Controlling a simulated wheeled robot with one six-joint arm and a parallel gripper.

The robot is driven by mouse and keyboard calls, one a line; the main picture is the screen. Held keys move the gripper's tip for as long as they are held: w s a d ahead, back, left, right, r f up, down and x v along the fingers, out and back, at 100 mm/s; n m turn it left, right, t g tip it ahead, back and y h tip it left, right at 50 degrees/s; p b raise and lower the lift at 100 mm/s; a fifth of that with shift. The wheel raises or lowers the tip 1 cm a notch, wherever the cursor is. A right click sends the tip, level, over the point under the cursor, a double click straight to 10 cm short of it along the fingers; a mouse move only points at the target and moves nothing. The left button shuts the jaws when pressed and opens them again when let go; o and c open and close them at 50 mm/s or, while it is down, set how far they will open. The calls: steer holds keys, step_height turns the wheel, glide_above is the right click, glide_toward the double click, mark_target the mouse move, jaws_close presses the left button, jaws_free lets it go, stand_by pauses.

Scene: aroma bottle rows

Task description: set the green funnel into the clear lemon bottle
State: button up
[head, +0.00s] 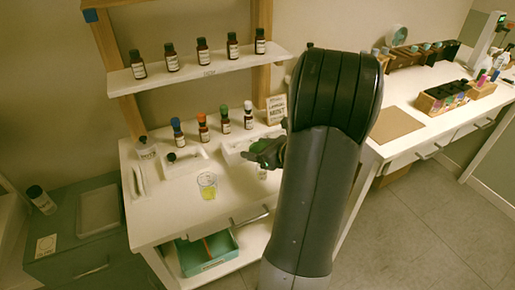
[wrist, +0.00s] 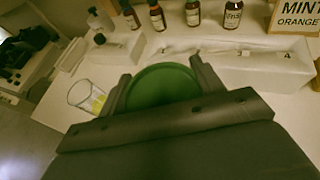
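My gripper (head: 264,152) is over the right part of the white table. In the wrist view, the green funnel (wrist: 160,86) sits between the two fingers of my gripper (wrist: 158,92), which are shut on it. The funnel's wide round mouth shows; its spout is hidden. A clear glass vessel with yellow liquid (head: 207,185) stands on the table, left of my gripper. It also shows in the wrist view (wrist: 86,98), left of the funnel and apart from it. I cannot tell whether it is the lemon bottle. A small pale thing below my gripper is mostly hidden by my arm.
Brown bottles with coloured caps (head: 202,127) stand in a row behind a white tray (head: 186,161). More brown bottles (head: 202,54) stand on the shelf (head: 190,75) above. A label sign (head: 276,109) stands at the back right. The table's front left is clear.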

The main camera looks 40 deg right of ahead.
steer(key=o, duration=0.6)
steer(key=shift+c, duration=0.2)
steer(key=v, duration=1.1)
steer(key=shift+w+a, duration=0.1)
steer(key=shift+w, duration=0.1)
steer(key=x, duration=1)
steer(key=shift+w+f, duration=0.25)
steer(key=shift+w, duration=0.1)
steer(key=shift+s+r+p, duration=0.1)
steer(key=shift+r+p, duration=0.2)
steer(key=shift+r, duration=0.05)
